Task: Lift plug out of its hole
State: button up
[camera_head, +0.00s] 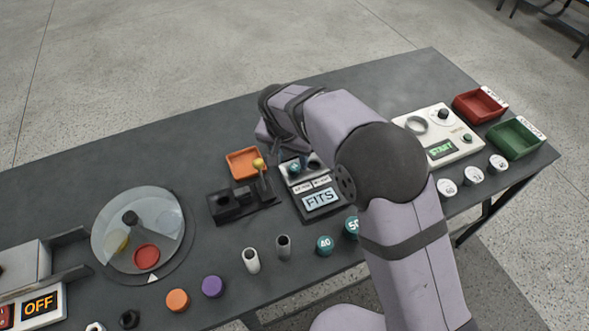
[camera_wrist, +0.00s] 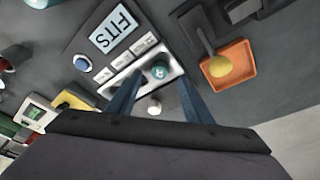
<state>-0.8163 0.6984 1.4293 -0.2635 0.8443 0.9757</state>
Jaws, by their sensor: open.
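A teal plug (camera_head: 294,169) sits in the left position of a gauge block (camera_head: 308,186) with a lit FITS display (camera_head: 319,198). Beside it on the block is a dark round opening (camera_head: 313,163). In the wrist view, the teal plug (camera_wrist: 160,70) shows between the fingertips of my gripper (camera_wrist: 159,84), which is open with one finger to each side. I cannot tell whether the fingers touch the plug or how far above it they are. In the head view my arm hides the fingers.
An orange tray (camera_head: 243,164) and a dark fixture with a yellow-ended lever (camera_head: 258,164) stand left of the gauge.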

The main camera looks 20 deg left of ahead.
aim_at(295, 166)
jog(key=shift+w+p+x, duration=0.15)
jog(key=shift+p+x, duration=0.45)
jog(key=shift+x, duration=0.75)
jog(key=shift+w+p+x, duration=0.15)
jog(key=shift+p+x, duration=0.4)
jog(key=shift+x, duration=0.75)
jog(key=shift+r, duration=0.1)
grip_shut()
jog(key=shift+r, duration=0.1)
